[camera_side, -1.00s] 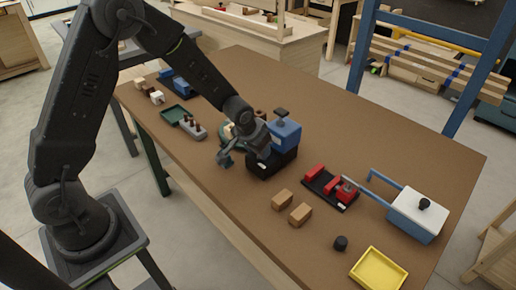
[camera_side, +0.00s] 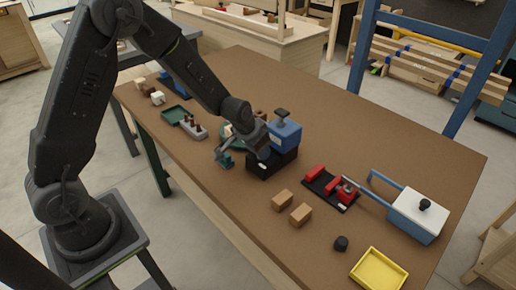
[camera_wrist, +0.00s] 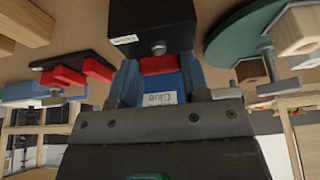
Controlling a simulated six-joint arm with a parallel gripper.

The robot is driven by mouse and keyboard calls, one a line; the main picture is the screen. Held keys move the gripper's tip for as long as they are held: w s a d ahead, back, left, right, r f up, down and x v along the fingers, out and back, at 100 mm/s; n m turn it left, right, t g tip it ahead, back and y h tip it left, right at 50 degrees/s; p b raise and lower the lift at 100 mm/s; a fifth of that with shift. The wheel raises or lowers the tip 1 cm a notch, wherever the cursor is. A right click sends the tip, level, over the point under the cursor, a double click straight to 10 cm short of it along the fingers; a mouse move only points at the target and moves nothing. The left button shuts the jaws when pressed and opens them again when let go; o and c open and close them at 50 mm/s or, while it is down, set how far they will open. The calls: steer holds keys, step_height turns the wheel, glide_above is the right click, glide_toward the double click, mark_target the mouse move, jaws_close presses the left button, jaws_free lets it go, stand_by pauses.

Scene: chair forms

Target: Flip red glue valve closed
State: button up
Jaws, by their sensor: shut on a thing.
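The glue station has a blue tank (camera_side: 285,134) over a black base (camera_side: 272,164) in the side view. In the wrist view, which looks upside down, the blue tank bears a "Glue" label (camera_wrist: 161,98), and the black base (camera_wrist: 150,25) is at the top. The red valve (camera_wrist: 160,64) lies crosswise at my blue fingertips, beside a silver nozzle. My gripper (camera_wrist: 158,75) is shut on the red valve. In the side view my gripper (camera_side: 225,157) is at the left of the station, and the valve is hidden.
Two wooden blocks (camera_side: 283,200), a red clamp on a black plate (camera_side: 331,189), a white-topped blue box (camera_side: 419,210) and a yellow tray (camera_side: 379,274) stand to the right. A green tray (camera_side: 174,114) and small parts lie to the left. The table behind the station is clear.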

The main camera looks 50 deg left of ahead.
steer(key=o, duration=0.9)
steer(key=v, duration=1.4)
steer(key=shift+w, duration=0.1)
steer(key=shift+t, duration=0.5)
steer(key=s+r, duration=0.3)
steer(key=s, duration=0.3)
steer(key=s+d+r, duration=0.1)
steer(key=s+r, duration=0.2)
steer(key=s, duration=0.4)
steer(key=s+d+r, duration=0.1)
steer(key=s+r, duration=0.3)
steer(key=s, duration=0.3)
steer(key=shift+s, duration=0.1)
